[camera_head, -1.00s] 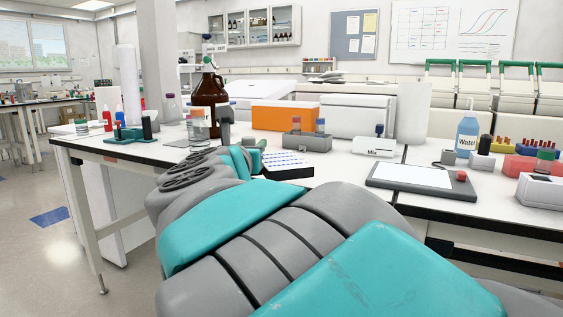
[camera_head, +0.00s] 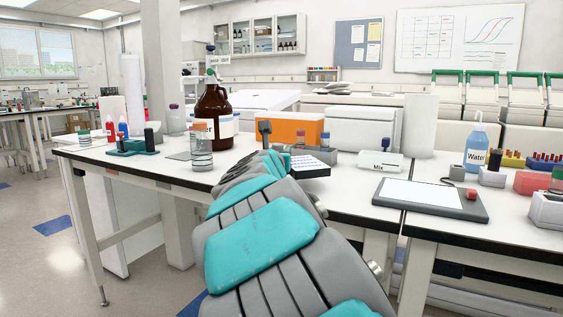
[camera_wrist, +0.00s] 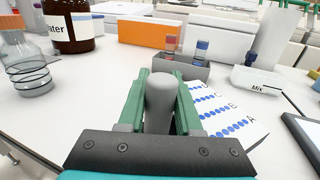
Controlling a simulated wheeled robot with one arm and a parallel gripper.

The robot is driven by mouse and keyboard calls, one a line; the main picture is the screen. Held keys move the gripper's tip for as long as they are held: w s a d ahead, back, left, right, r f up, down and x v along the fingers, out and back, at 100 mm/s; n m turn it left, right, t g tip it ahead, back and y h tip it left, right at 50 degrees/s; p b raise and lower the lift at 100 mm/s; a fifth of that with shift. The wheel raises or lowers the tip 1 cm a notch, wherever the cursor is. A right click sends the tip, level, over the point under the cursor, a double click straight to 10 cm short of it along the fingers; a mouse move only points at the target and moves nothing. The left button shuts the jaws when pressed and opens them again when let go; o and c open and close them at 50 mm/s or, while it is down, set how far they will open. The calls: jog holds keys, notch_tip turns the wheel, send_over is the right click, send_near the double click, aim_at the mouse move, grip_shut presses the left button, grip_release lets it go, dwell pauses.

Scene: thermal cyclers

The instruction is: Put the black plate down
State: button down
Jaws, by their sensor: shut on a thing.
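The black plate (camera_head: 310,172) has a dark side and a white top with rows of blue dots; in the wrist view its top (camera_wrist: 228,116) carries letters. In the head view the plate is over the white bench (camera_head: 345,195), in front of the grey tube rack. I cannot tell whether it touches the bench top.
The grey rack (camera_wrist: 180,70) with capped tubes is just beyond my gripper. A glass bottle (camera_head: 201,150) and a brown jug (camera_head: 212,105) stand to the left. The box marked Mix (camera_head: 380,162) and a flat device (camera_head: 430,198) are to the right. Some bench is clear between.

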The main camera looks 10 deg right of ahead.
aim_at(296, 157)
jog(key=shift+x, duration=1)
jog(key=shift+w+d+f, duration=0.2)
jog(key=shift+d+f, duration=0.05)
jog(key=shift+f, duration=0.05)
jog(key=shift+s+d+f+b, duration=0.1)
jog(key=shift+f+b, duration=0.25)
jog(key=shift+f, duration=1.2)
jog(key=shift+f+b, duration=0.2)
jog(key=shift+b, duration=0.2)
jog(key=c, duration=0.6)
grip_release()
jog(key=shift+r, duration=0.15)
